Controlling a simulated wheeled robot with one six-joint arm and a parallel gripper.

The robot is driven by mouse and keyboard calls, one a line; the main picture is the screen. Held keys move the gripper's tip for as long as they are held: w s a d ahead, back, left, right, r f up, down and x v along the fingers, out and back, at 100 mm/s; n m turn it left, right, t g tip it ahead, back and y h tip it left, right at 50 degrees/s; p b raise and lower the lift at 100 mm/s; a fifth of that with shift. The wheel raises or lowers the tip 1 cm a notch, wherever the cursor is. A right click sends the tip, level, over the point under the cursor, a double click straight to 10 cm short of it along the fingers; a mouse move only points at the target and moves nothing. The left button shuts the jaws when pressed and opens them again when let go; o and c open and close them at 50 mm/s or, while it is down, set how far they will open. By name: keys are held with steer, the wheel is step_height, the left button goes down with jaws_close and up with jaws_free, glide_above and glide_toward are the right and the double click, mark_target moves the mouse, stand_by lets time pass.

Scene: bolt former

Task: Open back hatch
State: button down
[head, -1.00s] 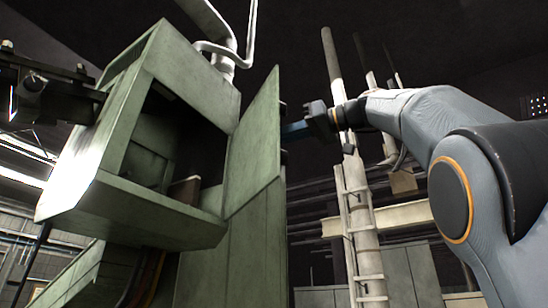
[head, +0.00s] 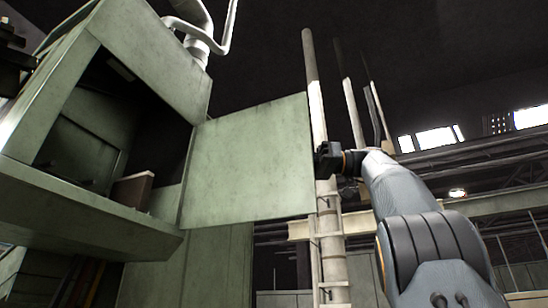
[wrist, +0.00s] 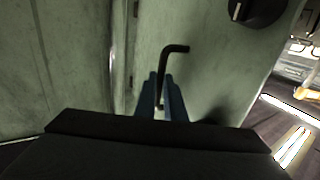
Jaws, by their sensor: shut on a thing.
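The back hatch (head: 250,160) is a flat green door panel. In the head view it stands wide open, swung out to the right of the green machine housing, with its inner face toward me. In the wrist view its outer face (wrist: 210,65) carries a black bent handle (wrist: 176,50) and a black round knob (wrist: 257,8). My gripper (wrist: 160,95) has its blue fingers on either side of the handle's lower part and is shut on it. In the head view my gripper (head: 322,160) is at the door's free edge, its fingers hidden behind the panel.
The green housing (head: 155,50) has an open dark compartment with a brown box-like thing (head: 133,190) inside. A pale vertical pipe with a ladder (head: 330,240) stands just beyond the door's free edge. White bent piping (head: 195,25) rises from the housing top.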

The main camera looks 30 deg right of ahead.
steer(key=shift+w+d+f, duration=0.1)
steer(key=shift+w+f, duration=0.15)
steer(key=c, duration=2.1)
jaws_free()
steer(key=shift+w, duration=0.1)
steer(key=shift+o, duration=1.2)
steer(key=shift+w+a, duration=0.25)
steer(key=p+v, duration=0.1)
steer(key=v, duration=0.7)
steer(key=shift+s, duration=0.3)
steer(key=shift+r, duration=0.1)
